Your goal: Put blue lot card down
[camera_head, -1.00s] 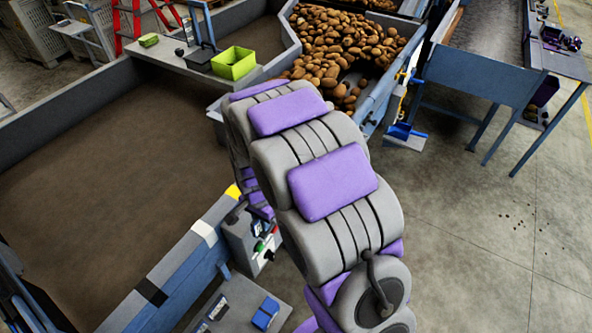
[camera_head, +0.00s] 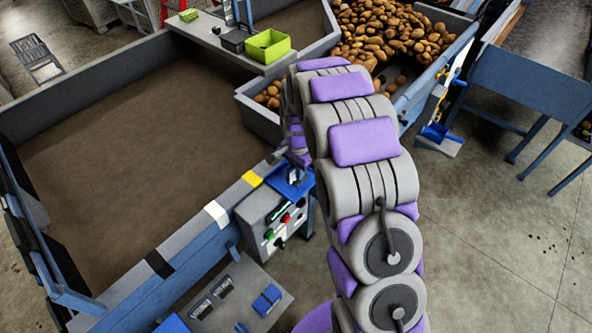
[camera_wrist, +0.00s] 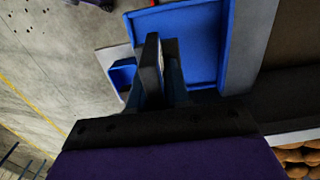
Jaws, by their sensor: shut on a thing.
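My gripper (camera_wrist: 150,75) shows in the wrist view with its dark fingers close together. It is shut on a thin item seen almost edge-on, which I take to be the blue lot card; the fingers mostly hide it. A shallow blue tray (camera_wrist: 188,45) with a raised rim lies just beyond the fingertips and looks empty. In the head view the blue tray (camera_head: 281,187) is on top of the grey control box, and my gripper (camera_head: 294,175) is over it, partly hidden by my arm. I cannot tell whether the card touches the tray.
The grey control box (camera_head: 268,222) has coloured buttons and stands beside the brown belt (camera_head: 140,140). A grey shelf (camera_head: 225,315) below holds a small blue item (camera_head: 267,299). A green bin (camera_head: 268,46) and potatoes (camera_head: 390,38) are farther back. A small blue bin (camera_wrist: 122,76) shows beside the fingers.

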